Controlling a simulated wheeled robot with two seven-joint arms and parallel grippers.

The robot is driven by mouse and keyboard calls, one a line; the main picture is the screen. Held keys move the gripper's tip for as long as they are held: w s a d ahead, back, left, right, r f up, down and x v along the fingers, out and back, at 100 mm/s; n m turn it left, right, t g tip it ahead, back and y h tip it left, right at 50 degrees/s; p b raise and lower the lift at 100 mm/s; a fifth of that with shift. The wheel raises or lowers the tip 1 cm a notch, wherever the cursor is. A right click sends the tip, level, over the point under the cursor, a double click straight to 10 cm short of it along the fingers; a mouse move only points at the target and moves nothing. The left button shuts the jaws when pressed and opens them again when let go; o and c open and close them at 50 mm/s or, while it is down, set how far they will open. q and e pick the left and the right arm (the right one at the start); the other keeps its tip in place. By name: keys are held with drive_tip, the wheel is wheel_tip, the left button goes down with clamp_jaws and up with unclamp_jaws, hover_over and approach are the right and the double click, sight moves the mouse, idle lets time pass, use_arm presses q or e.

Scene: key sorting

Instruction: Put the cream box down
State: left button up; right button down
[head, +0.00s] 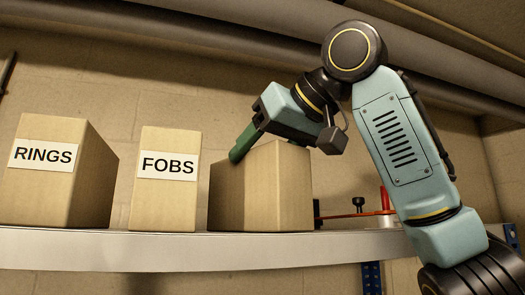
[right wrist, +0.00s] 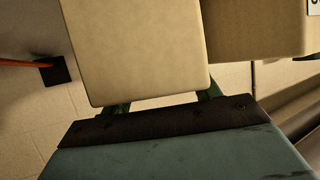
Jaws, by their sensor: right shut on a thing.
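The cream box (head: 262,192) stands upright at the right of two labelled boxes, its plain faces toward me. Its bottom is level with the shelf (head: 190,252); I cannot tell whether it touches. My right gripper (head: 243,145) is shut on the box at its top, with one green finger showing against its near upper left edge. In the right wrist view the cream box (right wrist: 135,50) fills the space ahead of the gripper (right wrist: 165,100), between the two green fingers, whose tips are hidden. My left gripper is not in view.
The RINGS box (head: 45,190) and the FOBS box (head: 165,205) stand to the left, with a gap between the FOBS box and the cream box. A red object (head: 385,199) stands on the shelf at the right. Large pipes (head: 200,30) run overhead.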

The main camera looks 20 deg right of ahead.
drive_tip(key=shift+s, duration=0.1)
drive_tip(key=shift+c, duration=1.9)
unclamp_jaws()
drive_tip(key=b+v, duration=0.3)
drive_tip(key=v, duration=0.9)
drive_tip(key=shift+a, duration=0.1)
